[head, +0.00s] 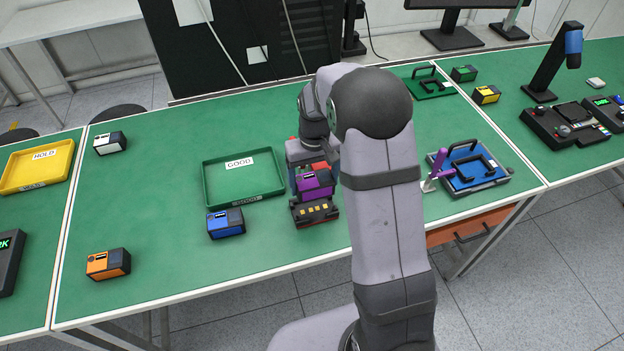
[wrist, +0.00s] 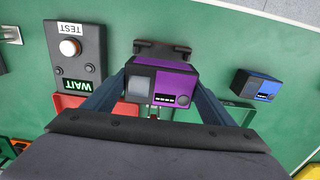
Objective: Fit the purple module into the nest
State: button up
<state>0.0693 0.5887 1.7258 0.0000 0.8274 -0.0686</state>
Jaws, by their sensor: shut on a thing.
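The purple module (head: 316,186) is a small box with a dark front panel. In the wrist view the module (wrist: 172,78) sits between the two fingers of my gripper (wrist: 160,85), which is shut on it. In the head view my gripper (head: 312,168) is partly hidden behind the module and my arm. A dark fixture with yellow pads (head: 316,211), possibly the nest, shows just below the module in the head view. Its dark end (wrist: 160,48) shows beyond the module in the wrist view. I cannot tell whether module and fixture touch.
A green GOOD tray (head: 243,197) and a blue module (head: 226,222) stand left of the gripper. A blue fixture with a purple handle (head: 467,167) stands right. A box marked TEST and WAIT (wrist: 80,60) is beside the gripper. An orange module (head: 108,264) lies front left.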

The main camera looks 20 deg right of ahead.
dwell(0.4)
jog(key=shift+f+b, duration=1.75)
jog(key=shift+f, duration=1.15)
jog(key=shift+f+b, duration=0.55)
jog(key=shift+f, duration=1.05)
dwell(0.4)
jog(key=o, duration=1.4)
jog(key=shift+r, duration=0.1)
jog(key=shift+r+b, duration=1.15)
jog(key=shift+r, duration=2.5)
